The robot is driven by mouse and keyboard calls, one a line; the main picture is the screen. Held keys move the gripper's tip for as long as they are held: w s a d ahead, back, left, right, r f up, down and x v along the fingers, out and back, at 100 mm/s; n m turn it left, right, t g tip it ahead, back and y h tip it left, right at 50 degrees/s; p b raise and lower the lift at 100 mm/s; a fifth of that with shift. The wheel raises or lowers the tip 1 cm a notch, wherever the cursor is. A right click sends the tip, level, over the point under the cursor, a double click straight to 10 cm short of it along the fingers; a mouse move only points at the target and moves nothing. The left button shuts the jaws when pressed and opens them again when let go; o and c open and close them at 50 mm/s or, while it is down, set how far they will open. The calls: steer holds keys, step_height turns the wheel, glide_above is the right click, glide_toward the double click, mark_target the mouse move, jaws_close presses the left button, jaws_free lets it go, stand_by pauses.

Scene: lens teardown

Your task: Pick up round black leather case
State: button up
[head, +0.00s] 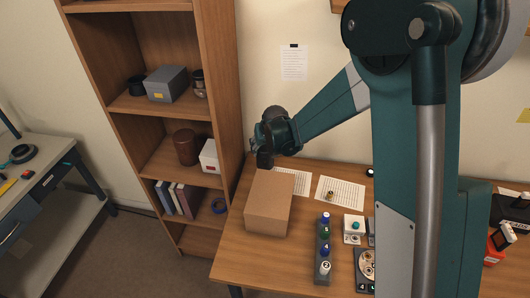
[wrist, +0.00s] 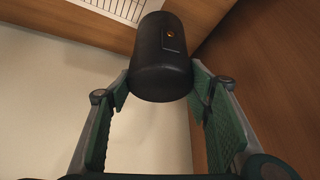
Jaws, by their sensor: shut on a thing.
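The round black leather case (wrist: 160,60) is a dark cylinder with a small brass-coloured stud on its side. In the wrist view it sits between the two green-padded fingers of my gripper (wrist: 160,82), which are shut on it near its lower end. In the head view my gripper (head: 262,146) is in the air above the back of the table, beside the bookcase and just over the cardboard box. There I cannot clearly tell the case from the dark gripper parts.
A cardboard box (head: 268,203) stands on the table below my gripper. The wooden bookcase (head: 226,95) is close on the left, holding a brown cylinder (head: 185,147) and a grey box (head: 167,84). Papers, small bottles (head: 324,246) and parts lie further right.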

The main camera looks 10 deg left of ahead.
steer(key=shift+r, duration=3)
steer(key=shift+s+r, duration=0.1)
